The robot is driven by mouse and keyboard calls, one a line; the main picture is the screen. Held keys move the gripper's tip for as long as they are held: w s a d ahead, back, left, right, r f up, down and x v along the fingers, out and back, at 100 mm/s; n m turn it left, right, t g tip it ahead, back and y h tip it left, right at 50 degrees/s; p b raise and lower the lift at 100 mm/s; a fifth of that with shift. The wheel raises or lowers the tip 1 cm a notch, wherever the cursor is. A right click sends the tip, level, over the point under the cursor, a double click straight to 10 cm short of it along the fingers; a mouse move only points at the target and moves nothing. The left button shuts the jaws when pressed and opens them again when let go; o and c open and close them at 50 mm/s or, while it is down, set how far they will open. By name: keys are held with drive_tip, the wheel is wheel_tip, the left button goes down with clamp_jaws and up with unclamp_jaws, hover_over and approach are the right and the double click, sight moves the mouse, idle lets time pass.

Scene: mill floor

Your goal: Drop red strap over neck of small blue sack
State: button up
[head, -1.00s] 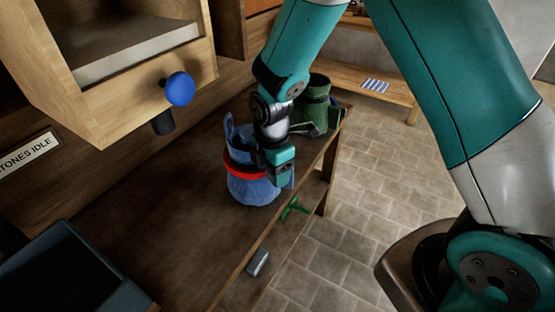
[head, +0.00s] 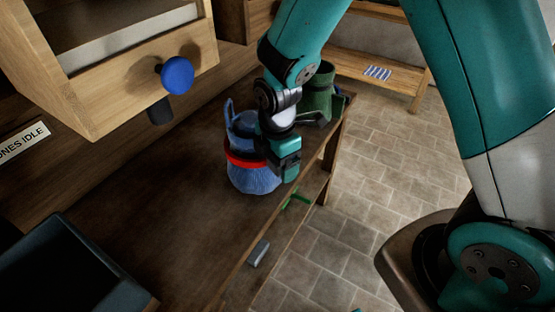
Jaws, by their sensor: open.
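The small blue sack (head: 256,181) stands on the dark wooden bench, with two upright ears of cloth at its top. The red strap (head: 241,160) shows as a band around the front and left of the sack, below the ears. Its far side and right end are hidden by the sack and my gripper. My gripper (head: 287,170) is open at the sack's right side, close to the strap's right end. I cannot tell whether its fingers touch the strap or the sack.
A green sack (head: 318,97) stands behind my gripper at the bench's far end. A wooden housing with a blue knob (head: 177,75) overhangs the bench at left. A dark tray (head: 75,268) is at lower left. A grey block (head: 258,253) lies by the bench's front edge (head: 240,272).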

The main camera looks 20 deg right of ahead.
drive_tip(key=shift+w+r, duration=0.1)
drive_tip(key=shift+r, duration=0.4)
wheel_tip(320, 180, up, 16)
drive_tip(key=b, duration=0.1)
drive_tip(key=shift+r, duration=0.25)
drive_tip(key=s+a+r+m+y, duration=0.1)
drive_tip(key=s+m+y, duration=0.1)
drive_tip(key=s+m, duration=0.4)
drive_tip(key=s+a+r+m+y, duration=0.1)
drive_tip(key=s+a+m+y, duration=0.1)
drive_tip(key=s+m, duration=0.5)
drive_tip(key=s, duration=0.5)
drive_tip(key=shift+s, duration=0.15)
drive_tip(key=shift+r, duration=0.1)
idle(0.7)
